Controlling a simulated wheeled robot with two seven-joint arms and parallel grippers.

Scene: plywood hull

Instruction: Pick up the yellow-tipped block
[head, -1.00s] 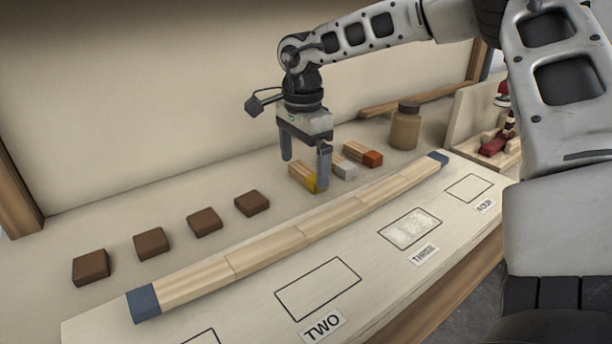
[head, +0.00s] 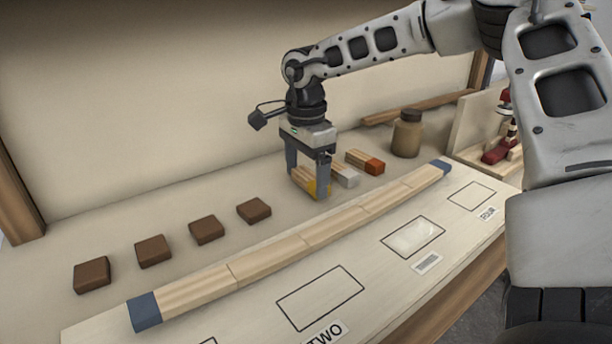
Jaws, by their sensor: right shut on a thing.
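The yellow-tipped block (head: 308,186) is a small wooden block with a yellow end, lying on the bench behind the long wooden strip. My right gripper (head: 307,184) points down over it, with one finger on each side, and is shut on it. The finger nearest the camera hides part of the block. The block appears to rest on the bench still. My left gripper is not in the head view.
A white-tipped block (head: 345,175) and an orange-tipped block (head: 366,161) lie close to the right. Several brown blocks (head: 206,229) sit to the left. A long strip (head: 270,261) with blue ends runs in front. A brown jar (head: 407,137) stands behind right.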

